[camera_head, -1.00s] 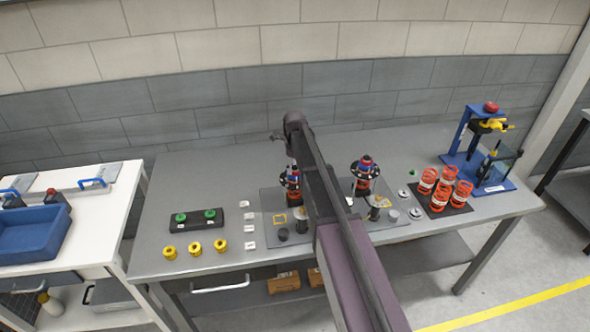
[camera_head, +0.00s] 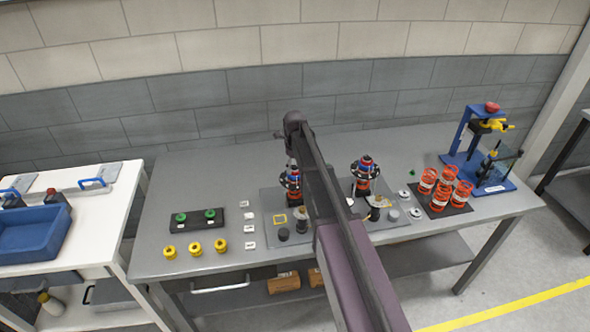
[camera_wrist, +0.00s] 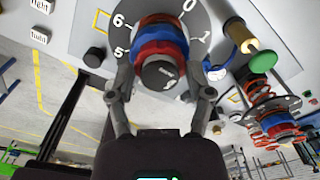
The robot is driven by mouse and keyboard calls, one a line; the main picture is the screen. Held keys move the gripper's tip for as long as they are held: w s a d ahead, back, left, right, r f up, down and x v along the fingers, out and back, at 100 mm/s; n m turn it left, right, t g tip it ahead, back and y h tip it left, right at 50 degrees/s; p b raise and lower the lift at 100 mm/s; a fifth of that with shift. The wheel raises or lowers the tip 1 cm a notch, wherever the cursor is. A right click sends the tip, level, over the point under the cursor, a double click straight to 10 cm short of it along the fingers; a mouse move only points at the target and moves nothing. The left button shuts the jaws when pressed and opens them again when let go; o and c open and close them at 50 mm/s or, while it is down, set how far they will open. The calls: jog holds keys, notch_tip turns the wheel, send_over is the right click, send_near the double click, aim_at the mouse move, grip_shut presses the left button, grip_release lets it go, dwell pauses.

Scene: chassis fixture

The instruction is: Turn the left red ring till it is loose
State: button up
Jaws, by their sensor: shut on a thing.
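The left strut stands on its grey plate (camera_head: 272,206), partly behind my arm in the head view. In the wrist view its stacked red and blue rings surround a dark central post (camera_wrist: 158,73), over a numbered dial (camera_wrist: 197,22). The left red ring (camera_wrist: 160,48) lies between the fingers of my gripper (camera_wrist: 161,66). My gripper is shut on it from both sides. The finger pads are partly hidden by the ring stack. The head view hides most of my gripper behind my arm.
A second strut (camera_head: 364,172) stands to the right, close to my arm. Several orange springs (camera_head: 444,187) and a blue press (camera_head: 470,165) are farther right. Yellow bushings (camera_head: 195,249) and a black tray (camera_head: 197,220) lie left. The bench's back is mostly clear.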

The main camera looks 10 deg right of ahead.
jog(key=shift+n, duration=0.3)
jog(key=n, duration=0.3)
jog(key=shift+n, duration=0.3)
jog(key=n, duration=0.8)
jog(key=shift+n, duration=2.5)
jog(key=o, duration=0.9)
